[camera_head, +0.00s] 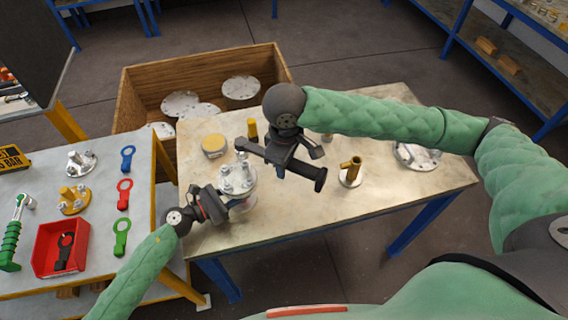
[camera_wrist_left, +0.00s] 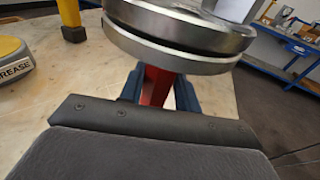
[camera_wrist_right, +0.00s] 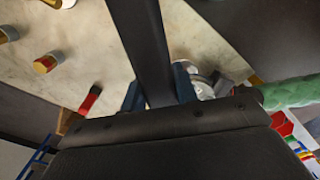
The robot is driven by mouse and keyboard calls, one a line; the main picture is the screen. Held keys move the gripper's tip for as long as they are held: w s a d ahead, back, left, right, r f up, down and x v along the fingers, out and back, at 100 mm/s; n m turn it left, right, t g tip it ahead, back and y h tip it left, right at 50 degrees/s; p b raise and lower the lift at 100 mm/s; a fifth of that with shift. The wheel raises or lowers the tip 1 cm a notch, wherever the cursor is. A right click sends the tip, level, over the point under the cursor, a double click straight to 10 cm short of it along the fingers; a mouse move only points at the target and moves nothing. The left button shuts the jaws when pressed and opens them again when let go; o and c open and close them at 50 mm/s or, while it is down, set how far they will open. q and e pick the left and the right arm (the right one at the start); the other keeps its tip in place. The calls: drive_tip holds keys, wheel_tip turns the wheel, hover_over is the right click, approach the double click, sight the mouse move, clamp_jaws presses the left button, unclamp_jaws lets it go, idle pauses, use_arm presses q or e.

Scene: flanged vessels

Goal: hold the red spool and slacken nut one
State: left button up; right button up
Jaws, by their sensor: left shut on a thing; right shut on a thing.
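The red spool (camera_wrist_left: 157,84) shows in the left wrist view as a red neck under a stack of round metal flanges (camera_wrist_left: 178,42). My left gripper (camera_head: 217,201) is shut on this neck from the side, its blue fingers on either side of it. In the head view the flange top (camera_head: 236,179) carries several upright studs; I cannot tell which nut is nut one. My right gripper (camera_head: 287,158) is shut on a long black tool (camera_head: 308,173), whose bar also shows in the right wrist view (camera_wrist_right: 146,40). The tool's far end is over the studs; contact is unclear.
A yellow-lidded grease tin (camera_head: 214,145) and a yellow post (camera_head: 252,130) stand behind the spool. A brass fitting (camera_head: 351,170) and a metal flange (camera_head: 418,155) stand right. A wooden crate (camera_head: 195,68) is behind. A side table left holds a red tray (camera_head: 46,263).

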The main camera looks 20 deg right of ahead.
idle(0.4)
use_arm(q)
drive_tip(key=o, duration=1)
drive_tip(key=shift+c, duration=0.2)
drive_tip(key=shift+a, duration=0.1)
drive_tip(key=v, duration=1.2)
